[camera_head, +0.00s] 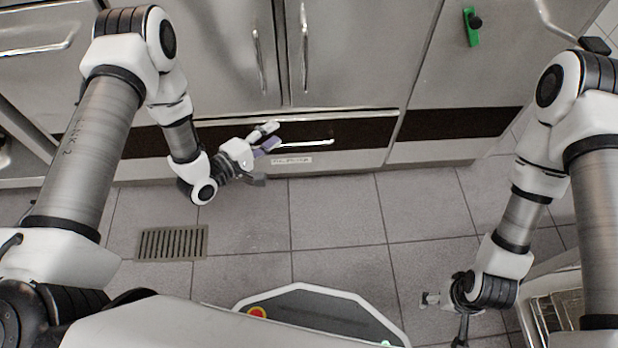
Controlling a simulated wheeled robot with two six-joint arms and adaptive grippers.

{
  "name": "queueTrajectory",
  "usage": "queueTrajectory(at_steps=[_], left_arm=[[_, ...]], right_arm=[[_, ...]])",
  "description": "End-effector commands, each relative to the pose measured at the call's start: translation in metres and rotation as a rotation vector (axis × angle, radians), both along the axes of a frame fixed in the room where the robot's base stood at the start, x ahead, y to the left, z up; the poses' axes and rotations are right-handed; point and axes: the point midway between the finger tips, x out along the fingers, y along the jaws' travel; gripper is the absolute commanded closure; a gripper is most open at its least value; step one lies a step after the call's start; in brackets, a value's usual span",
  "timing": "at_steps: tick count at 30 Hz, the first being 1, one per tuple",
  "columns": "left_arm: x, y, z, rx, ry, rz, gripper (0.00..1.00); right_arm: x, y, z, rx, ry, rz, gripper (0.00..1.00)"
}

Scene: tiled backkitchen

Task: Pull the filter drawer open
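The filter drawer (350,159) is a low, wide metal front under the tall cabinet doors, with a dark band across its top. It looks shut, flush with the cabinet. Its bright bar handle (310,144) runs across the dark band, above a small white label (291,160). My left gripper (264,156) is at the left end of the handle, its fingers apart. One finger partly hides that end; I cannot tell whether it touches. My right gripper (443,317) is low at the right over the floor, fingers apart and empty, away from the drawer.
Tall metal doors (345,55) with vertical handles stand above the drawer. A green and black fitting (472,27) is on the panel to the right. A floor grate (172,243) lies at the left. The tiled floor (335,213) before the drawer is clear.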

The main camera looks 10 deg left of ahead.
Motion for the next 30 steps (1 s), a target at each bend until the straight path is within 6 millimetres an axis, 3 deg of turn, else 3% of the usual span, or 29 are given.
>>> queueTrajectory(at_steps=[1,3,6,13,24,30], left_arm=[[0.003,0.005,-0.053,0.001,-0.008,0.006,0.61],[0.004,0.012,-0.08,0.002,-0.01,0.021,0.61],[0.003,0.016,-0.103,0.002,-0.005,0.029,0.61],[0.012,0.01,-0.107,0.004,-0.004,0.028,0.61],[0.065,-0.021,-0.116,0.006,-0.002,0.029,0.61],[0.069,-0.022,-0.114,0.004,0.0,0.031,0.61]], right_arm=[[0.0,0.0,-0.052,0.0,0.0,0.001,0.27],[0.0,0.0,-0.078,0.0,0.0,0.001,0.27],[0.0,0.0,-0.098,0.0,0.0,0.001,0.27],[0.001,0.0,-0.105,0.0,-0.001,0.001,0.27],[0.001,0.0,-0.134,-0.001,-0.003,-0.004,0.27],[0.002,0.0,-0.134,-0.001,-0.004,-0.005,0.27]])
